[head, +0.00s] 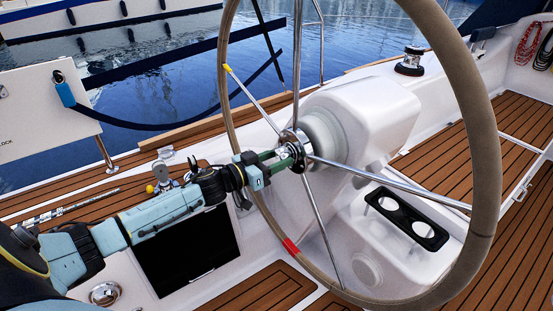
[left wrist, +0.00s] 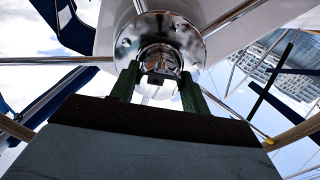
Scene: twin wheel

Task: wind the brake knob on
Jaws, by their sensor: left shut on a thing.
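The brake knob (left wrist: 160,60) is a shiny chrome piece at the middle of the steering wheel's hub (left wrist: 127,35). In the head view the hub (head: 296,136) sits where the metal spokes meet. My left gripper (head: 285,158) comes in from the left, its green fingers reaching the hub's middle. In the left wrist view the two fingers of my left gripper (left wrist: 159,76) stand on either side of the knob, shut on it. The fingers and hub partly hide the knob in the head view. My right gripper is out of view.
The large steering wheel (head: 486,130) surrounds the hub; its rim has a red mark (head: 290,246) and a yellow mark (head: 227,68). A white pedestal (head: 372,112) stands behind it. A black cup holder (head: 406,218) is at lower right. A dark screen (head: 188,250) lies below my left arm.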

